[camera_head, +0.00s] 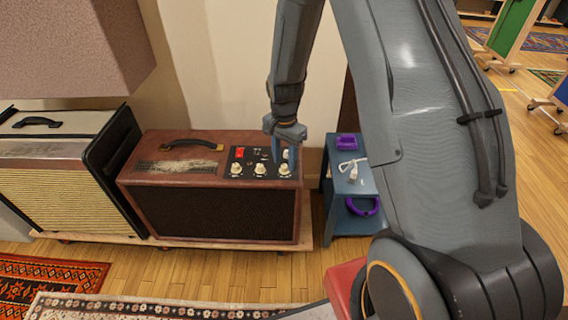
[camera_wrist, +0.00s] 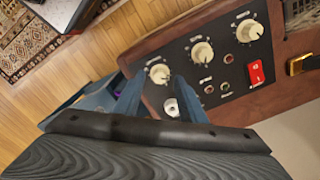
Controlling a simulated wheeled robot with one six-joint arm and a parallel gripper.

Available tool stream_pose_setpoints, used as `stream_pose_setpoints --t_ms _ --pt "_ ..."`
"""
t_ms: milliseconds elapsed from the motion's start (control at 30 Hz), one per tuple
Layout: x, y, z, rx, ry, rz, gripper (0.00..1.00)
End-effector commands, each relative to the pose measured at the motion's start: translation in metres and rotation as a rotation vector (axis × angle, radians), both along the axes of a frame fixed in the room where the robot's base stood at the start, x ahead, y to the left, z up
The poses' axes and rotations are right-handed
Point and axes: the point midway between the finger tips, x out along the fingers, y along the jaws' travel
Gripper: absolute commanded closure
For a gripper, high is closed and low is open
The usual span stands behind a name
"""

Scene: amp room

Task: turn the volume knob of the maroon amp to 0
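The maroon amp (camera_head: 215,213) stands on a low wooden platform, with a black control panel on the right of its top. The panel has three cream knobs: left (camera_head: 236,168), middle (camera_head: 260,169) and right (camera_head: 284,169). The wrist view shows the same knobs, with the nearest one (camera_wrist: 158,73) just past my fingertips. Their labels are too small to read surely. My gripper (camera_head: 286,146) is over the panel's right end. In the wrist view my gripper (camera_wrist: 155,84) is open and empty, its fingers spread around a pale round fitting (camera_wrist: 171,107); contact cannot be told.
A red switch (camera_wrist: 255,73) and small jacks share the panel. A cream amp (camera_head: 60,170) stands close on the left. A blue side table (camera_head: 352,214) with purple items and a white cable is on the right. Rugs cover part of the front floor.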

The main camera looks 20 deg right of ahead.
Motion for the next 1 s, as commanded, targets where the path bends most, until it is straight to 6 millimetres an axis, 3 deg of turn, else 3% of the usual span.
stream_pose_setpoints --t_ms 200,467,700,1000 --pt "0.0 0.0 -0.017 0.0 0.0 0.001 0.63" --pt "0.0 0.0 -0.018 0.0 0.0 0.001 0.63" --pt "0.0 0.0 -0.018 0.0 0.0 0.001 1.0" --pt "0.0 0.0 -0.018 0.0 0.0 0.027 1.0"
